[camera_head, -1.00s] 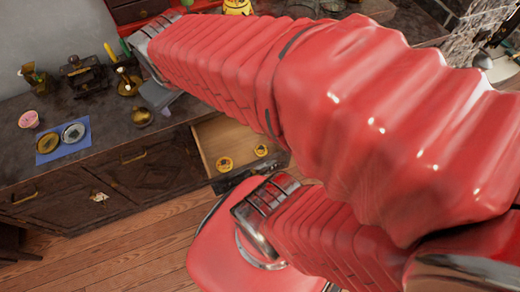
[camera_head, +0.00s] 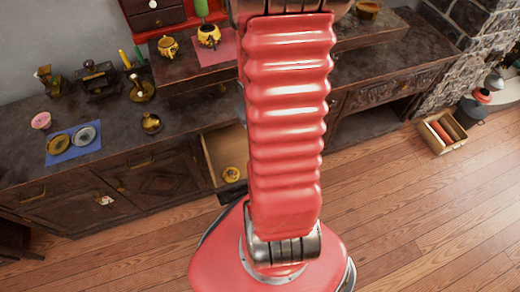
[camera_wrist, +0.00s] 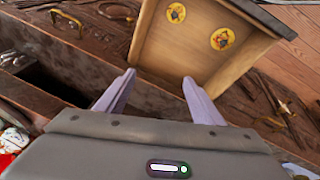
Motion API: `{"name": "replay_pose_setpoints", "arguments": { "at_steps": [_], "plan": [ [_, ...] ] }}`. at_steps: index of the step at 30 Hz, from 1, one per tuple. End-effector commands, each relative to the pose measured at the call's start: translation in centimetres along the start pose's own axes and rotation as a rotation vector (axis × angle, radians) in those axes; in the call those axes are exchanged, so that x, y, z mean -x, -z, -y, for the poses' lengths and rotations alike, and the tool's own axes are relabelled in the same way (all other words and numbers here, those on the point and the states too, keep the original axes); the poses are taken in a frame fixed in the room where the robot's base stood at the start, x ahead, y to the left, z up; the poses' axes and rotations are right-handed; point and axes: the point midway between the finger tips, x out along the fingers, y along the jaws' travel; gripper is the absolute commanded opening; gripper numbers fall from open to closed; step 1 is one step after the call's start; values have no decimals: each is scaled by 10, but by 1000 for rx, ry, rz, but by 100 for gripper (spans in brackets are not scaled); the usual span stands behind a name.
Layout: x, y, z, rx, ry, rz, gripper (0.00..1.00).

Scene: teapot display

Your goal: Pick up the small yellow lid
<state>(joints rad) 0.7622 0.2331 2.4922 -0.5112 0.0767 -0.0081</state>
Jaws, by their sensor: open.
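Two round yellow lids with dark knobs lie in the open wooden drawer. In the wrist view, the smaller-looking lid (camera_wrist: 176,13) is at the top and the larger-looking lid (camera_wrist: 222,39) is to its right. In the head view one lid (camera_head: 231,174) shows in the drawer (camera_head: 212,160); my red arm hides the other. My gripper (camera_wrist: 158,78) is open and empty, with its two fingers apart. The lids lie beyond the fingertips, up and to the right in the wrist view. The gripper itself is hidden in the head view.
The dark cabinet (camera_head: 90,185) carries a blue mat (camera_head: 90,146) with two dishes, a brass pot (camera_head: 151,123) and a candlestick (camera_head: 141,89). A wooden crate (camera_head: 443,148) stands right on open floor.

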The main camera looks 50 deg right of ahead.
Motion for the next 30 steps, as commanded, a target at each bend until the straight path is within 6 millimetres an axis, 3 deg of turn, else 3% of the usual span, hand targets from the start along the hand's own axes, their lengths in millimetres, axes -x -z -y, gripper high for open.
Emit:
{"name": "replay_pose_setpoints", "arguments": {
  "at_steps": [6, 15, 20, 30],
  "plan": [
    [-51, -45, -9, -41, 59, 30, 61],
    [-101, -99, -3, -98, 152, 32, 61],
    [-110, -110, 1, -112, 176, 26, 61],
    [-111, -110, 2, -112, 178, 24, 61]
  ]
}}
